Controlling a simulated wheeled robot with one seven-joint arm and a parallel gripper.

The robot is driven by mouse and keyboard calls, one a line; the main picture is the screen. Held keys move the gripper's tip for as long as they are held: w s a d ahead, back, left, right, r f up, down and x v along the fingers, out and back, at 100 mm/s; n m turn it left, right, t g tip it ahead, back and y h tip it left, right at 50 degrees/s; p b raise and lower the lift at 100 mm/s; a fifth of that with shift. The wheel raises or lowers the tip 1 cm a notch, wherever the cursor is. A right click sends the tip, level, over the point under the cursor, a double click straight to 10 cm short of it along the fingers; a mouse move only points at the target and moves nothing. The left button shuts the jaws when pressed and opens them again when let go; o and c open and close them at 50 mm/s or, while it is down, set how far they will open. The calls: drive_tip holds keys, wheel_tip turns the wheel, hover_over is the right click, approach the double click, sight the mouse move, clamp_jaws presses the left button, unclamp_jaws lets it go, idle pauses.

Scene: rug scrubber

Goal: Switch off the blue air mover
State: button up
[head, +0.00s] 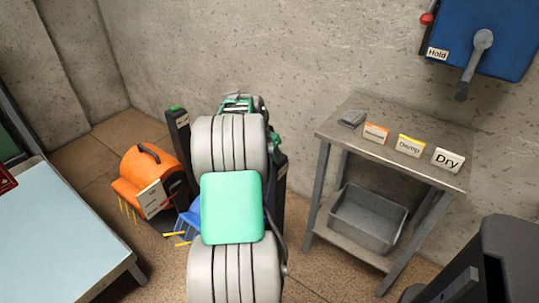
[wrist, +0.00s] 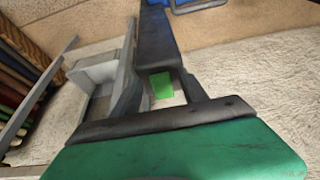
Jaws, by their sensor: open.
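The blue air mover (head: 187,222) stands on the floor in the head view, left of my arm. My arm hides most of it, and its switch cannot be made out. Yellow strips show in front of it. My gripper (wrist: 158,82) shows in the wrist view as a green body with dark parts reaching away from it. It is open, and I see nothing held. In the head view my arm largely hides the gripper. A blue edge (wrist: 198,5) shows at the top of the wrist view; I cannot tell what it belongs to.
An orange air mover (head: 150,178) with a white card stands beside the blue one. A pale table (head: 60,240) fills the lower left. A metal stand (head: 345,130) with labelled cards and a grey bin (head: 368,218) is at right. A blue wall box (head: 490,35) has a lever.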

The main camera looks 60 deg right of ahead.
drive_tip(key=shift+c, duration=0.3)
clamp_jaws()
drive_tip(key=shift+r, duration=0.1)
drive_tip(key=p, duration=0.1)
drive_tip(key=r+y+p, duration=0.1)
drive_tip(key=p, duration=0.1)
drive_tip(key=shift+s+d, duration=0.1)
drive_tip(key=shift+d, duration=0.1)
drive_tip(key=y+p, duration=0.1)
drive_tip(key=p, duration=0.2)
drive_tip(key=shift+d+r+y, duration=0.1)
drive_tip(key=shift+d+y, duration=0.15)
drive_tip(key=shift+y, duration=0.15)
drive_tip(key=shift+d+f+t+y+p, duration=0.2)
drive_tip(key=shift+t+y+p, duration=0.1)
drive_tip(key=shift+y+p, duration=0.3)
